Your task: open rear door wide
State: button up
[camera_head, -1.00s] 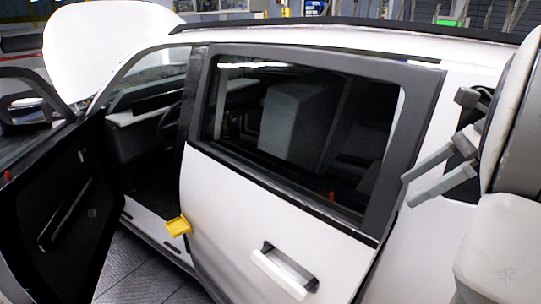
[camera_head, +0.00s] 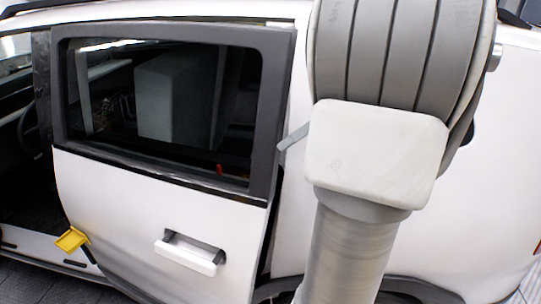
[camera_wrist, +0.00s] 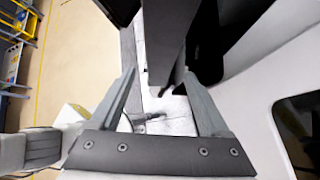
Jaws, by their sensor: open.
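The rear door (camera_head: 130,205) is white with a dark-framed window and a pull handle (camera_head: 190,252). A dark gap shows along its right edge in the head view, so it appears ajar. My gripper's one visible finger (camera_head: 293,138) is close to the upper right edge of the door frame; my arm hides the rest. In the wrist view my gripper (camera_wrist: 159,75) is open, its two fingers apart. A dark panel edge (camera_wrist: 164,40), apparently the door's, stands between and beyond the fingers. I cannot tell whether they touch it.
A yellow block (camera_head: 71,239) sits at the lower front corner of the rear door. The front door opening lies at the left. The white rear body panel (camera_head: 485,160) is right of my arm. Shelving (camera_wrist: 15,45) stands across an open tan floor (camera_wrist: 75,50).

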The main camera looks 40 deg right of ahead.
aim_at(273, 153)
jog(key=x, duration=0.7)
grip_shut()
dwell(0.3)
dwell(1.0)
